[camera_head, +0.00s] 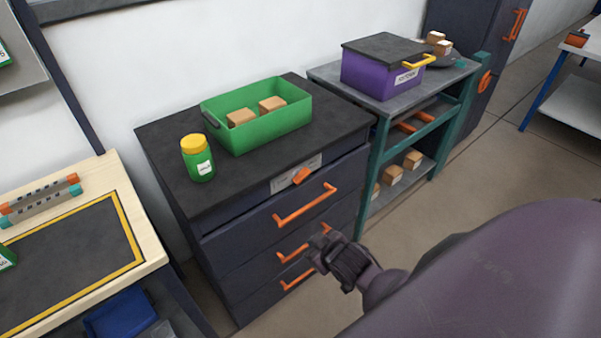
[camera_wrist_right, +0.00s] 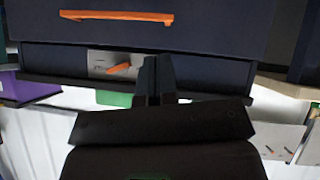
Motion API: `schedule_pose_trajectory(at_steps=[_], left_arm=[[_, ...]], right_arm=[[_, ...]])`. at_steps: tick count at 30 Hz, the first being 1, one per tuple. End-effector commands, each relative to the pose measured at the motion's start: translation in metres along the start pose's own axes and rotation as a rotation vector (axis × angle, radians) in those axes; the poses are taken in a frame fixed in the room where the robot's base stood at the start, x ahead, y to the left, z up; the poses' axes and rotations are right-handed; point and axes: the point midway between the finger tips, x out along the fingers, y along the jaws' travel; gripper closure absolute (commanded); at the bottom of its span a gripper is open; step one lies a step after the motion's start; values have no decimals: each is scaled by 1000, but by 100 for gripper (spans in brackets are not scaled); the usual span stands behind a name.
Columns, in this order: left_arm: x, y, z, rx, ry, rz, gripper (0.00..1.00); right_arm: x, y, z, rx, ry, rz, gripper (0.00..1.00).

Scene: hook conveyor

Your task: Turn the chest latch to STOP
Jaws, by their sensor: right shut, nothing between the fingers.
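The chest (camera_head: 215,225) is a dark drawer cabinet with a black top and orange drawer handles. Its orange latch (camera_head: 301,176) sits on a grey label plate (camera_head: 283,186) on the front, just under the top edge. The plate's lettering is too small to read. The latch also shows in the right wrist view (camera_wrist_right: 121,69), left of my fingers, lying nearly level with a slight tilt. My right gripper (camera_head: 320,242) is shut and empty, in front of the drawers, lower than the latch and apart from it. My left gripper is in neither view.
A green bin (camera_head: 262,135) with brown boxes and a yellow-lidded green jar (camera_head: 198,160) stand on the chest. Orange handles (camera_head: 305,206) stick out from its front. A shelf bench with a purple crate (camera_head: 375,75) stands to the right. The workbench (camera_head: 150,240) is at left.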

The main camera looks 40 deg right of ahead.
Motion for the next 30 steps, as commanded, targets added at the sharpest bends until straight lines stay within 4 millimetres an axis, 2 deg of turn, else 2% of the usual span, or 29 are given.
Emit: schedule_pose_trajectory(at_steps=[1, 3, 6, 11, 15, 26, 30], left_arm=[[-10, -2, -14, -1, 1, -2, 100], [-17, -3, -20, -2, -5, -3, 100], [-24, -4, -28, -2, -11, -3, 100], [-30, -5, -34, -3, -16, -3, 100], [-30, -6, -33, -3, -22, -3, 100], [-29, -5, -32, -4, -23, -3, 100], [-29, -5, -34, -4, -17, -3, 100]], right_arm=[[2, 16, -34, -28, -4, 19, 100], [9, 32, -61, -57, -30, 46, 100], [17, 53, -93, -88, -64, 86, 100], [24, 75, -125, -115, -100, 132, 100], [26, 82, -134, -121, -113, 148, 100], [28, 82, -133, -121, -113, 149, 100], [35, 83, -133, -120, -114, 149, 100]])
